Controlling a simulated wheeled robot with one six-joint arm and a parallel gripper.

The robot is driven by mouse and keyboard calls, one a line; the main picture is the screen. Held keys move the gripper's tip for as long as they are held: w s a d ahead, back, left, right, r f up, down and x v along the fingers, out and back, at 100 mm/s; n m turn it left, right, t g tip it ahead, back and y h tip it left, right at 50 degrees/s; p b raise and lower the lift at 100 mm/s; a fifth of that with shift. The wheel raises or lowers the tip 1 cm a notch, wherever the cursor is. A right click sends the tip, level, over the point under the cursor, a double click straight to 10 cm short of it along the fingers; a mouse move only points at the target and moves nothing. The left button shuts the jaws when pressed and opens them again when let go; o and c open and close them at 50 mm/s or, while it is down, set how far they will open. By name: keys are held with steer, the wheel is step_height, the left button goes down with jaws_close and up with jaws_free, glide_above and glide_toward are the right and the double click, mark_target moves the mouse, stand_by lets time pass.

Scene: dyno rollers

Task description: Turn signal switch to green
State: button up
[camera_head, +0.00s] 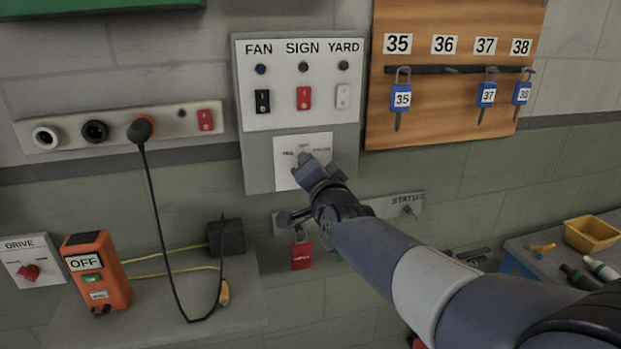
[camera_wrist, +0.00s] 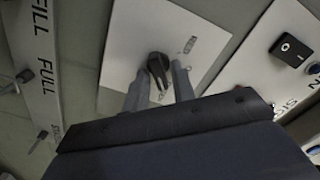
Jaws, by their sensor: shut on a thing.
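The white switch plate (camera_head: 285,179) sits on the grey panel, below the FAN, SIGN and YARD switches. It has small labels at the left, top and right that are too small to read surely. My gripper (camera_head: 304,161) reaches up to the plate and covers most of its knob in the head view. In the wrist view, my gripper (camera_wrist: 158,80) has one finger on each side of the dark knob (camera_wrist: 157,66) and is shut on it. The plate (camera_wrist: 121,48) shows behind the fingers. I cannot tell surely which label the knob points to.
The FAN, SIGN and YARD rockers (camera_head: 303,98) are just above. A STATUS strip (camera_head: 407,207) with a red padlock (camera_head: 301,253) hangs below my gripper. A wooden key board (camera_head: 455,100) is at the right, a socket strip (camera_head: 65,133) at the left.

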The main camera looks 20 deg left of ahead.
stand_by(0.3)
steer(key=o, duration=0.7)
steer(key=shift+s, duration=0.1)
steer(key=b+v, duration=0.1)
steer(key=v, duration=0.9)
steer(key=shift+s+d+b, duration=0.15)
steer(key=shift+s+b, duration=0.1)
steer(key=shift+b, duration=0.05)
steer(key=p+x, duration=0.2)
steer(key=x, duration=0.8)
steer(key=shift+w, duration=0.4)
steer(key=shift+s, duration=0.1)
